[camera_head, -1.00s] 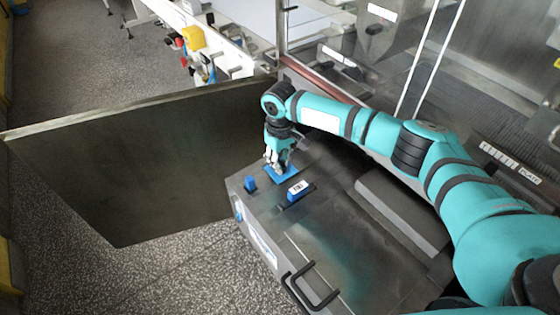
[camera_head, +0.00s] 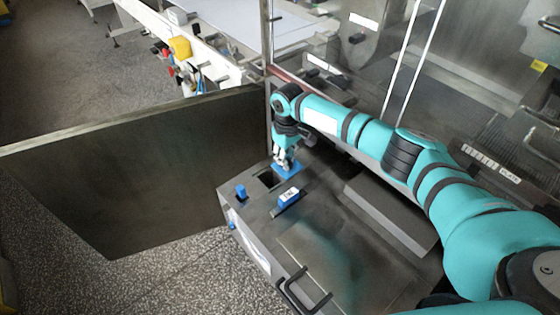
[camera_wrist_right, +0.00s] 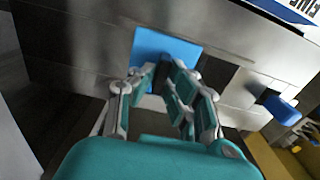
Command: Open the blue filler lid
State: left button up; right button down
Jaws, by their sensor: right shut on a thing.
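The blue filler lid (camera_head: 289,170) is a flat blue square at the far end of the grey machine top in the head view. It also shows at the upper middle of the right wrist view (camera_wrist_right: 178,50). My right gripper (camera_head: 284,158) points down at it and is shut on its dark handle, which my fingers partly hide. A dark square opening (camera_head: 269,181) in the machine top lies uncovered beside the lid, and it also shows in the right wrist view (camera_wrist_right: 218,75). My left gripper is not in view.
A small blue knob (camera_head: 241,192) and a blue block with a white label (camera_head: 289,197) stand on the machine top (camera_head: 335,240) near the opening. A large dark panel (camera_head: 140,180) stands at the left. A clear guard rises behind. A black handle (camera_head: 300,292) is at the front.

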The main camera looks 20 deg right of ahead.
jog(key=shift+a, duration=0.1)
jog(key=c, duration=1.4)
grip_release()
jog(key=shift+o, duration=0.2)
notch_tip(320, 180, up, 12)
jog(key=shift+f, duration=0.1)
